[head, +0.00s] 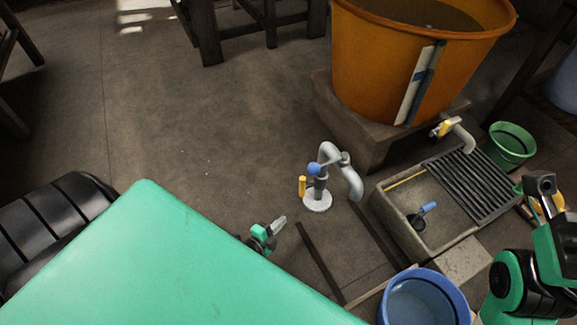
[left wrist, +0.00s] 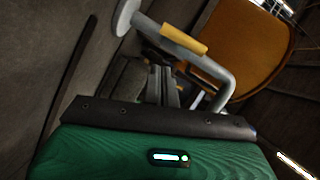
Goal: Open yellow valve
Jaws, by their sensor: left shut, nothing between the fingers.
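A grey bent standpipe (head: 335,165) rises from a round white base (head: 317,198) on the floor. It carries a yellow valve handle (head: 302,186), upright on its left side, and a blue knob (head: 314,169). My left gripper (head: 280,223) is shut and empty, in front of the pipe, lower left of the handle and apart from it. In the left wrist view the gripper fingers (left wrist: 162,88) point toward the pipe (left wrist: 222,75), with the yellow handle (left wrist: 185,38) just beyond their tips. My right arm shows at the right edge; I cannot make out its gripper.
An orange tub (head: 400,60) stands on a block, with a yellow-handled tap (head: 445,127) near it. A stone sink (head: 395,205) with a dark grate (head: 470,185) lies right of the pipe. A blue bucket (head: 425,275) and green bucket (head: 511,145) stand nearby. Floor left of the pipe is clear.

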